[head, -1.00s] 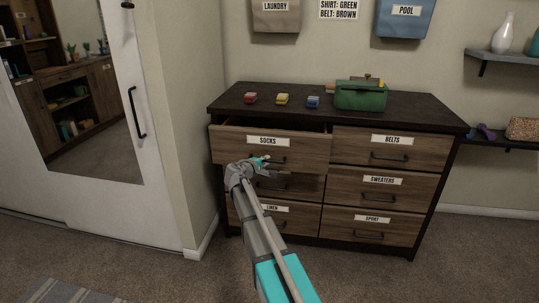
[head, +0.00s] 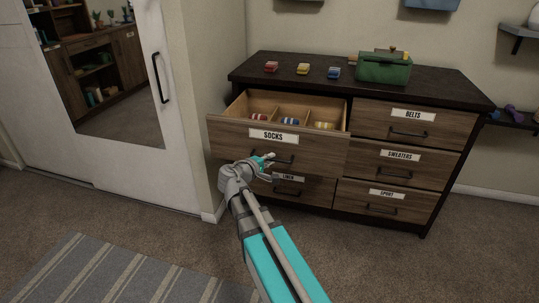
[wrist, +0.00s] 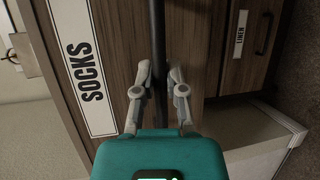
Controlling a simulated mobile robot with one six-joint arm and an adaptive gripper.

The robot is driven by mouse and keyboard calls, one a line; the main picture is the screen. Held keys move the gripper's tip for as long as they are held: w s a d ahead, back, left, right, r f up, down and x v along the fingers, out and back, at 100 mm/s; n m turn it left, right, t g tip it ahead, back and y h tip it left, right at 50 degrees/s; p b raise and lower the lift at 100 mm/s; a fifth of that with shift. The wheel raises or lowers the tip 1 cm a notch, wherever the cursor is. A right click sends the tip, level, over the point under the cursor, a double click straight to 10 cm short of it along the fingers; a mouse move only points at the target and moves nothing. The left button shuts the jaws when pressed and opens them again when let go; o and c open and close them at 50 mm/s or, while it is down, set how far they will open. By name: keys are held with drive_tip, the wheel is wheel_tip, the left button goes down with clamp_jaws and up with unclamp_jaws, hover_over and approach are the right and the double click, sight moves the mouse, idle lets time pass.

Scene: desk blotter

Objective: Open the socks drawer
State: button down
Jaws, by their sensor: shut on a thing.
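The socks drawer (head: 230,133), labelled SOCKS, is at the top left of the dark-topped wooden dresser. It stands well out from the dresser, and its divided inside shows rolled socks (head: 290,123) in several colours. My gripper (head: 266,160) is at the drawer's front and is shut on the dark bar handle (head: 285,161). In the wrist view, the two grey fingers (wrist: 158,90) close around the dark handle (wrist: 158,45), beside the SOCKS label (wrist: 84,70). The exact finger contact is partly hidden behind the gripper's body.
The belts (head: 384,124), sweaters (head: 375,158) and sport (head: 362,198) drawers are shut. A mirrored door (head: 178,120) is to the left. A striped rug (head: 110,275) lies on open carpet in front.

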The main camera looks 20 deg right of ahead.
drive_tip(key=shift+s+a, duration=0.1)
drive_tip(key=shift+s, duration=0.05)
drive_tip(key=c, duration=0.7)
unclamp_jaws()
